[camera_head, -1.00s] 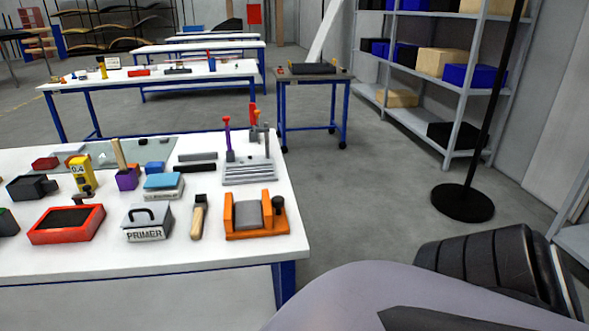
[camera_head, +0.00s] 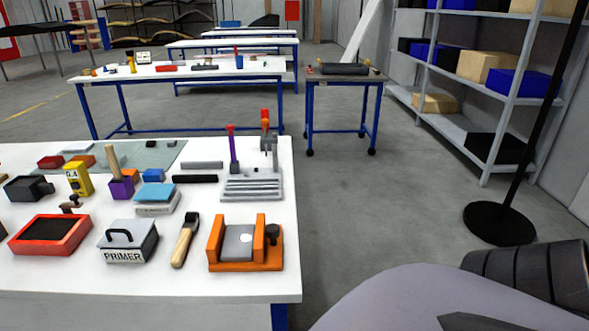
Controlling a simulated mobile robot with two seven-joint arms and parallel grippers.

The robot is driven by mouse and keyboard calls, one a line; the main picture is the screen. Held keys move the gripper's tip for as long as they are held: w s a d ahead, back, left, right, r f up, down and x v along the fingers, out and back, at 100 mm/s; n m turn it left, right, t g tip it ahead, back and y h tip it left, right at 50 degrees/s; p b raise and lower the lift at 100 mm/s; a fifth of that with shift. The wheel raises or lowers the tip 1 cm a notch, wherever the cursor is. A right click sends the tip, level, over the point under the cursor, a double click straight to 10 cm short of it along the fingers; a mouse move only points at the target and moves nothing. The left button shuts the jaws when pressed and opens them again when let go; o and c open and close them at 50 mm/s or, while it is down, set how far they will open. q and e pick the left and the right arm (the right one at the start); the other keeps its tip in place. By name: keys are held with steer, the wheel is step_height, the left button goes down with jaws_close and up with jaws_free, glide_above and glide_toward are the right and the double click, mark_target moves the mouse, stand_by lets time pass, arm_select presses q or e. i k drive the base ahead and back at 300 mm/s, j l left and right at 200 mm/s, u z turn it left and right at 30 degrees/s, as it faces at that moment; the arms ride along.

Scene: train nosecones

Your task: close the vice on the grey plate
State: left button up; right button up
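An orange vice (camera_head: 247,265) stands near the front right corner of the white table. It has two upright orange jaws and a dark round knob (camera_head: 272,233) on its right side. A grey plate (camera_head: 238,242) sits between the jaws. I cannot tell whether both jaws touch it. Neither of my grippers shows; a grey and black part of my own arm fills the bottom right corner.
The white table (camera_head: 190,284) also holds a handled PRIMER box (camera_head: 127,243), a wooden-handled tool (camera_head: 184,240), a red tray (camera_head: 22,251) and a grey slotted fixture (camera_head: 252,187). A lamp stand base (camera_head: 499,222) and shelving (camera_head: 450,118) are to the right. Open floor lies between.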

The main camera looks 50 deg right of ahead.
mark_target(272, 230)
steer(key=l, duration=0.7)
steer(key=i+l, duration=0.1)
steer(key=l, duration=0.55)
steer(key=i+j, duration=0.15)
steer(key=j, duration=0.15)
